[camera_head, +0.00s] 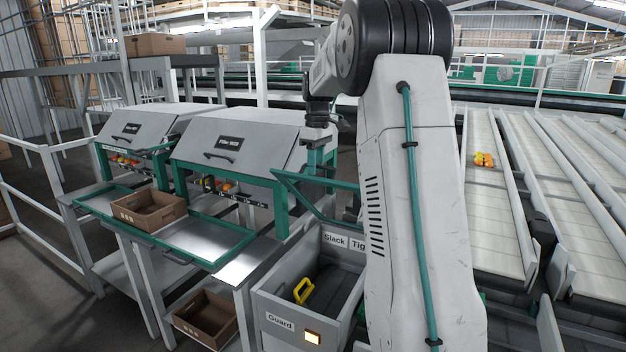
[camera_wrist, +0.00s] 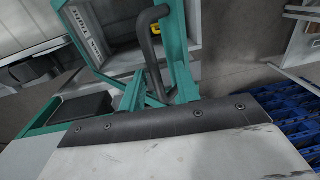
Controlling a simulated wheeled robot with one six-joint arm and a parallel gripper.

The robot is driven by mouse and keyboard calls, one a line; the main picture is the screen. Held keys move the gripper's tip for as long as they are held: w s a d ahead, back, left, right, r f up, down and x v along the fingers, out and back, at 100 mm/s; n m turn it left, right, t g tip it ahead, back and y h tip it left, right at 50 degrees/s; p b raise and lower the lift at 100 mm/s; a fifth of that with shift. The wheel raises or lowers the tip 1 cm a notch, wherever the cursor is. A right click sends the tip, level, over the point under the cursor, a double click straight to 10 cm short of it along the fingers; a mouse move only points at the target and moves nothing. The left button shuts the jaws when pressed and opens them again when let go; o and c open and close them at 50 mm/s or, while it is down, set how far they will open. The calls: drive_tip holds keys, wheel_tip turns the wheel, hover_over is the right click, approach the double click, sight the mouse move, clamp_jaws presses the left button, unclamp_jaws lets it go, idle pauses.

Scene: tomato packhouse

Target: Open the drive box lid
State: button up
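The drive box (camera_head: 275,312) is a grey box at bottom centre with "Slack" and "Guard" labels. A yellow handle (camera_head: 303,290) shows inside it. Its teal-framed lid (camera_head: 296,193) is raised and tilted above the box, partly hidden by my arm. In the wrist view, the teal frame (camera_wrist: 198,40) surrounds a view of the labelled box interior. A dark bar handle (camera_wrist: 151,55) on the lid runs down towards my gripper (camera_wrist: 158,97). My gripper (camera_head: 320,150) is small and partly hidden in the head view, close above the lid. Whether its fingers clasp the handle is unclear.
Two grey hooded filler stations (camera_head: 222,150) stand left, with a metal shelf (camera_head: 245,262) and cardboard carton (camera_head: 150,208) in front. Another carton (camera_head: 206,315) sits below. Conveyor lanes (camera_head: 490,190) run on the right, with fruit on one. Blue pallets (camera_wrist: 285,120) lie right in the wrist view.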

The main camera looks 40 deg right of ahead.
drive_tip(key=shift+s+a+f, duration=0.25)
drive_tip(key=shift+a+f, duration=0.7)
drive_tip(key=shift+a, duration=0.05)
drive_tip(key=shift+s+a+f, duration=0.3)
drive_tip(key=shift+a+f, duration=0.2)
